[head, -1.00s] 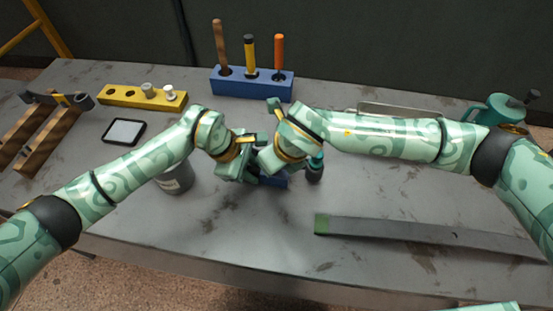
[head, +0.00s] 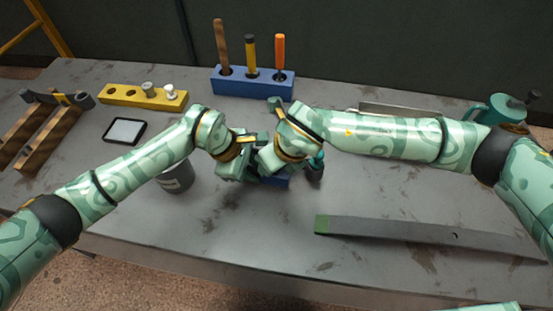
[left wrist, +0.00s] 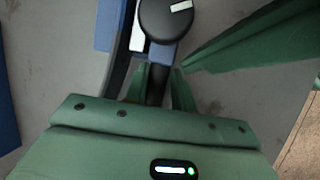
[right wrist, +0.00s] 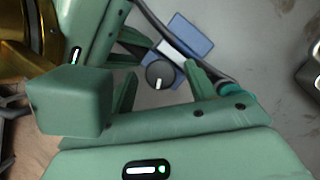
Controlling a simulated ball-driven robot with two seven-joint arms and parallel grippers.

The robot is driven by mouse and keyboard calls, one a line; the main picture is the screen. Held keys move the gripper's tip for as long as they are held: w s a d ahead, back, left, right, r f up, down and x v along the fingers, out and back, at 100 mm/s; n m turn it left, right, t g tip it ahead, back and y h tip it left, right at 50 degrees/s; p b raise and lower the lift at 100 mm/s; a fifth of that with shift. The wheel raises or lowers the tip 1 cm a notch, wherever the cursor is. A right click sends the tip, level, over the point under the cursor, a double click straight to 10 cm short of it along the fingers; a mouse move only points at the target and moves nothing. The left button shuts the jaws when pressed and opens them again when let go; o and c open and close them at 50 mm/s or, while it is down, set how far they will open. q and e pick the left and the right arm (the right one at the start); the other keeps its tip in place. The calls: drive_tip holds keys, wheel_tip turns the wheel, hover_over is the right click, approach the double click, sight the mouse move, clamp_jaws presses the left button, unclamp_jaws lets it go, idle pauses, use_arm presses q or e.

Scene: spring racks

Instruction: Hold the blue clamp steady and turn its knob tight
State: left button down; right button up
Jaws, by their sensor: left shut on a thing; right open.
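The blue clamp (head: 275,181) stands on the grey table at centre, largely hidden behind my grippers in the head view. Its round black knob (left wrist: 168,18) has a white mark and shows at the top of the left wrist view. My left gripper (left wrist: 159,76) is shut on a dark bar of the clamp just below the knob in that view. In the right wrist view, the knob (right wrist: 159,75) shows between and beyond the spread fingers of my right gripper (right wrist: 165,86). That gripper is open; whether a finger touches the knob cannot be told.
A grey cup (head: 176,180) stands left of my left gripper. A blue block (head: 252,84) holding three tools and a yellow block (head: 120,96) are behind. A metal strip (head: 410,233) lies at front right. The front middle of the table is clear.

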drive_tip(key=v, duration=1.1)
drive_tip(key=shift+r, duration=0.3)
drive_tip(key=shift+s, duration=0.1)
drive_tip(key=w+d+n+g+y, duration=0.1)
drive_tip(key=w+n+g, duration=0.55)
drive_tip(key=n, duration=1.15)
drive_tip(key=x, duration=0.7)
drive_tip(key=w+x, duration=0.1)
drive_tip(key=x, duration=0.3)
drive_tip(key=shift+s+f, duration=0.1)
drive_tip(key=shift+f, duration=0.4)
drive_tip(key=shift+t, duration=0.25)
drive_tip(key=c, duration=1)
